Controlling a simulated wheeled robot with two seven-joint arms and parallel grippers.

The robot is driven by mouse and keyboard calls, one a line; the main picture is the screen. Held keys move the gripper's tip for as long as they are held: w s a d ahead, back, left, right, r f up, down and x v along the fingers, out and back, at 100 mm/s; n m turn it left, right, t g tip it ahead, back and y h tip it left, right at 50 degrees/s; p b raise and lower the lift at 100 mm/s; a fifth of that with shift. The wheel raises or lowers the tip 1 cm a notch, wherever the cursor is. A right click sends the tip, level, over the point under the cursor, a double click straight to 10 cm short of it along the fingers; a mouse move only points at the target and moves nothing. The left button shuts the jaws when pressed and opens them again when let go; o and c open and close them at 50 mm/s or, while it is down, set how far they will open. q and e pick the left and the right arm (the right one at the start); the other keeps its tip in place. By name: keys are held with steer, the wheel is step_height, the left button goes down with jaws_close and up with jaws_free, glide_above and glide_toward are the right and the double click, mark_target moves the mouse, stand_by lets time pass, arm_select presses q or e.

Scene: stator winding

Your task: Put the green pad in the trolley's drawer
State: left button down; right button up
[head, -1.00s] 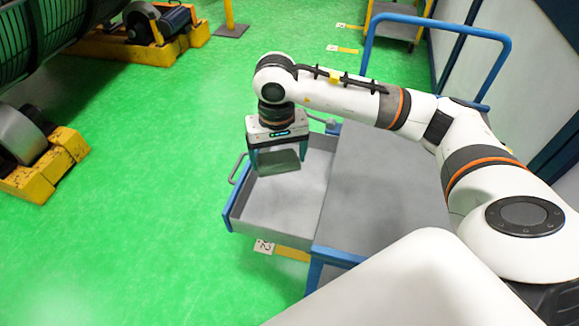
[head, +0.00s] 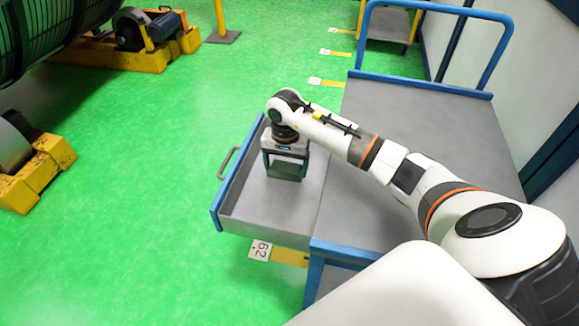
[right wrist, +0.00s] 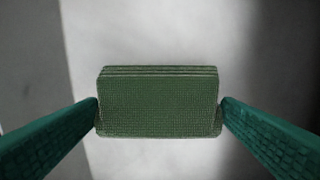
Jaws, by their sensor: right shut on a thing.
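The green pad (right wrist: 160,106) fills the space between the two teal fingers of my right gripper (right wrist: 160,108) in the right wrist view. It is a ribbed, textured block, gripped at its left and right sides. In the head view my right gripper (head: 285,177) points down inside the outline of the open drawer (head: 252,206). The pad looks dark there and is partly covered by the gripper. I cannot tell whether the pad touches the drawer floor. The drawer sticks out to the left of the grey trolley (head: 350,220). My left gripper is not in view.
The trolley top is bare apart from my right arm passing above it. A blue push rail (head: 430,5) stands at its far end. Green floor (head: 130,200) lies open to the left. Yellow-based machinery (head: 40,170) stands at far left.

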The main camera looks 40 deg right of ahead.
mark_target(286, 168)
steer(key=shift+f, duration=2)
steer(key=shift+f, duration=0.1)
steer(key=o, duration=0.8)
steer(key=shift+c, duration=0.2)
step_height(286, 168, up, 12)
steer(key=shift+r+b, duration=0.15)
steer(key=shift+b, duration=0.25)
